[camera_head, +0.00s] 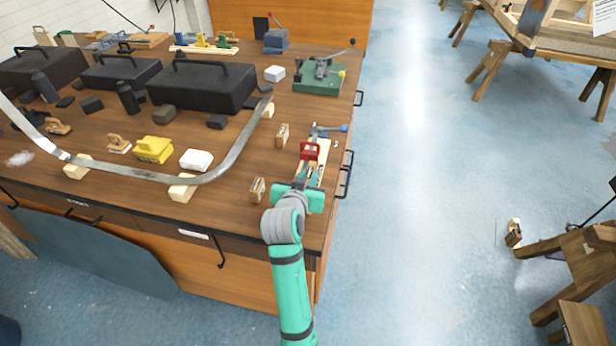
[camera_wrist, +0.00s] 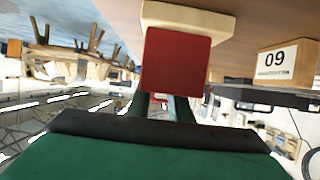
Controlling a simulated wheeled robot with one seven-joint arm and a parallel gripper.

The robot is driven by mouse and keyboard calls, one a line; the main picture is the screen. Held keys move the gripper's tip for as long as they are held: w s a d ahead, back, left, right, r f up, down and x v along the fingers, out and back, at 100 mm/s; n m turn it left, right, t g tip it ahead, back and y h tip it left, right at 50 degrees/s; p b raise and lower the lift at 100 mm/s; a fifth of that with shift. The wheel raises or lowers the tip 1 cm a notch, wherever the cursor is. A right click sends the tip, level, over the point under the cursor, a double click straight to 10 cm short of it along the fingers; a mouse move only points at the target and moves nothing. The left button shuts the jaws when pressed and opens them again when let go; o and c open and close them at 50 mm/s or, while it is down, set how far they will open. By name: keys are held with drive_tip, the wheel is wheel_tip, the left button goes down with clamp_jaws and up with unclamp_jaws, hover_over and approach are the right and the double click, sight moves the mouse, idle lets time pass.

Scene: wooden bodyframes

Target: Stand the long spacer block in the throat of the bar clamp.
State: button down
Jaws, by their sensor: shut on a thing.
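My gripper (camera_head: 310,172) reaches over the right end of the workbench and is shut on a red block, which I take to be the long spacer block (camera_head: 309,151). In the wrist view the block's red face (camera_wrist: 178,62) fills the space past the fingers, most of which it hides. The bar clamp (camera_head: 322,131), grey with a blue handle, lies just beyond the block, by a pale wooden board (camera_head: 325,150). A pale piece (camera_wrist: 190,18) shows behind the red face in the wrist view. The throat is hidden, and I cannot tell whether the block touches the clamp.
Small labelled wooden blocks (camera_head: 282,134) and (camera_head: 257,189) stand left of the clamp; a block marked 09 (camera_wrist: 287,63) shows in the wrist view. A curved metal strip (camera_head: 215,172) lies to the left. A green fixture (camera_head: 318,78) stands behind. The bench's right edge is close.

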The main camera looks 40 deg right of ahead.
drive_tip(key=shift+f, duration=0.15)
drive_tip(key=c, duration=1.6)
unclamp_jaws()
drive_tip(key=shift+a+r, duration=0.2)
drive_tip(key=shift+r, duration=0.05)
drive_tip(key=v, duration=1.1)
drive_tip(key=shift+s+a+r, duration=0.15)
drive_tip(key=shift+s+r, duration=0.05)
drive_tip(key=shift+s, duration=0.05)
